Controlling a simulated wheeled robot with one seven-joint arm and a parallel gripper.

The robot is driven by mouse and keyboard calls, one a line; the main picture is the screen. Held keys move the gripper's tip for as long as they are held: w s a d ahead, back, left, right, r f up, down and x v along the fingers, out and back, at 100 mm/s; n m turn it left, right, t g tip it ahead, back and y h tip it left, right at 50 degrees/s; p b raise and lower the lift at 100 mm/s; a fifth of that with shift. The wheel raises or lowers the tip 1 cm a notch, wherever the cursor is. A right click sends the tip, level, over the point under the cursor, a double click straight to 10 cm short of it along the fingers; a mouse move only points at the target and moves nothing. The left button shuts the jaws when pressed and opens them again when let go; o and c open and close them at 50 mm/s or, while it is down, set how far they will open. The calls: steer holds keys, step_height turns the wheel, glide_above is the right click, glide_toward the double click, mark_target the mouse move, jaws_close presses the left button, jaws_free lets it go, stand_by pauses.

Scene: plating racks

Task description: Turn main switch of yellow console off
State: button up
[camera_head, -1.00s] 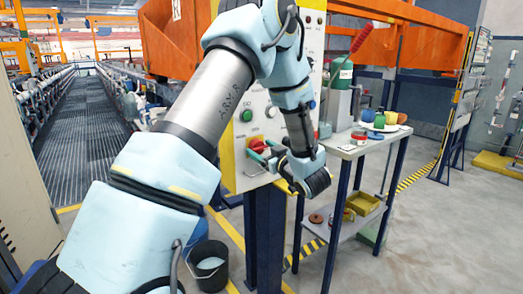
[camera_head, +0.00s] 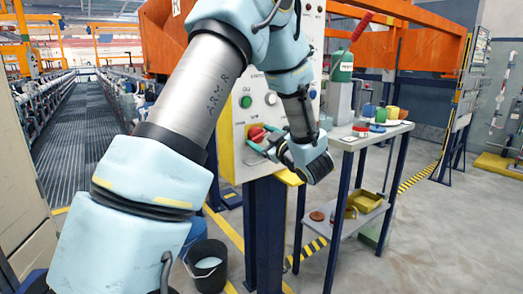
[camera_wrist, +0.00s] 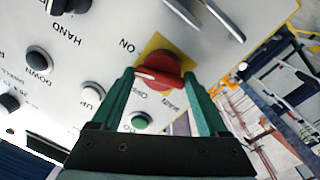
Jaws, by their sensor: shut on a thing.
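The yellow-edged console (camera_head: 226,150) stands at the centre of the head view, with a pale front panel. Its red main switch (camera_wrist: 165,66) sits on a yellow square plate in the wrist view and shows small in the head view (camera_head: 256,133). My gripper (camera_wrist: 158,75) has its two green fingers on either side of the red knob, shut on it. The knob's white mark points left in the wrist view, between the ON and OFF lettering. The fingertips partly hide the knob's sides. In the head view, my gripper (camera_head: 262,142) reaches the panel from the right.
A green button (camera_wrist: 140,121) and a white button (camera_wrist: 92,95) sit close to the switch. A side table (camera_head: 350,143) with bottles and coloured items stands right of the console. A black bucket (camera_head: 206,268) stands on the floor at its left.

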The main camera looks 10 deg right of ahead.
steer(key=n+b, duration=0.1)
steer(key=b, duration=0.1)
steer(key=f+n+b, duration=0.1)
steer(key=n+b, duration=0.1)
steer(key=b, duration=0.1)
steer(key=n+b, duration=0.2)
steer(key=b, duration=0.1)
steer(key=shift+s+a+f, duration=0.1)
steer(key=shift+a+f, duration=0.1)
steer(key=shift+f, duration=0.1)
steer(key=n+y+b, duration=0.1)
steer(key=n+b, duration=0.3)
steer(key=b, duration=0.4)
steer(key=shift+f+n, duration=0.15)
steer(key=shift+n, duration=0.25)
steer(key=n+b, duration=0.2)
steer(key=b, duration=0.2)
steer(key=n+b, duration=0.1)
steer(key=b, duration=0.1)
steer(key=n+b, duration=0.1)
steer(key=b, duration=0.1)
steer(key=shift+d+r+n, duration=0.1)
steer(key=shift+r+n, duration=0.1)
steer(key=shift+n, duration=0.2)
steer(key=shift+r, duration=0.1)
steer(key=o, duration=1)
steer(key=shift+o, duration=0.7)
steer(key=shift+r+n+y, duration=0.2)
steer(key=shift+n+y, duration=0.1)
steer(key=shift+d, duration=0.1)
